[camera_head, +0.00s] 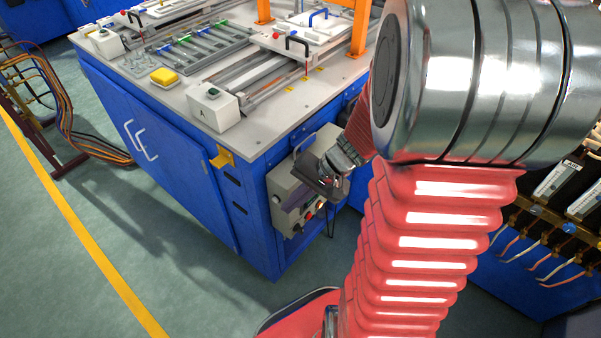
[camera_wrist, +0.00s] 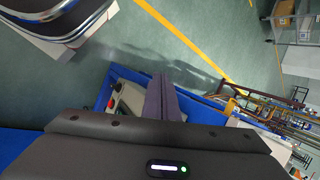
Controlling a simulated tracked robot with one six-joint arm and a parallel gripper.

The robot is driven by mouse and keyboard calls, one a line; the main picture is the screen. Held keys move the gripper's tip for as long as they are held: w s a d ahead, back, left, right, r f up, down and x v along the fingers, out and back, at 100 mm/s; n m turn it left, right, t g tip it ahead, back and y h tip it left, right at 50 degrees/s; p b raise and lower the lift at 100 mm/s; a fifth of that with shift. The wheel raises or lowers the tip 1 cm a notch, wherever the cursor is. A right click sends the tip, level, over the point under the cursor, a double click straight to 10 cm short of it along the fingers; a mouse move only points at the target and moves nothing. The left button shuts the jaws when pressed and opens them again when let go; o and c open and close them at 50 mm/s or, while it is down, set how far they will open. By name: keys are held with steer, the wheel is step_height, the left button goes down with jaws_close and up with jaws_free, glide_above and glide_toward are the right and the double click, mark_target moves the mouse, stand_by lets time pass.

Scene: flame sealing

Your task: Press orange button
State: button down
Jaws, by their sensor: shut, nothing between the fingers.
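A grey-beige control box (camera_head: 284,188) is mounted on the end face of the blue workbench. Small knobs and buttons sit along its front, among them a reddish one (camera_head: 308,215). They are too small to tell which one is orange. In the wrist view a red button (camera_wrist: 111,103) shows on the pale box, left of my fingers. My gripper (camera_head: 325,188) is right in front of the box and hides part of its panel. Its fingers (camera_wrist: 160,97) are together and empty. I cannot tell whether they touch the box.
The blue workbench (camera_head: 165,150) carries fixtures, a yellow block (camera_head: 164,77) and a white button box (camera_head: 213,108). An electrical panel with wires (camera_head: 560,215) stands at the right.

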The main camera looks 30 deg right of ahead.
steer(key=w+d+f+m+t, duration=0.2)
steer(key=d+f+m, duration=0.1)
steer(key=d+f, duration=0.2)
steer(key=m+t+h, duration=0.2)
steer(key=m+t, duration=0.1)
steer(key=m, duration=0.3)
glide_toward(320, 205)
steer(key=s+a+r, duration=0.1)
steer(key=a, duration=0.3)
steer(key=s+d+f+m+h, duration=0.2)
steer(key=s+d+f+m, duration=0.1)
steer(key=s+d+f, duration=0.2)
step_height(320, 205, down, 3)
steer(key=shift+d+r+m+h, duration=0.15)
steer(key=shift+d+m+h, duration=0.15)
steer(key=shift+d, duration=0.05)
steer(key=w+a, duration=0.3)
steer(key=w, duration=0.5)
steer(key=shift+w, duration=0.25)
stand_by(0.5)
steer(key=shift+w+a+r, duration=0.1)
steer(key=shift+w, duration=0.15)
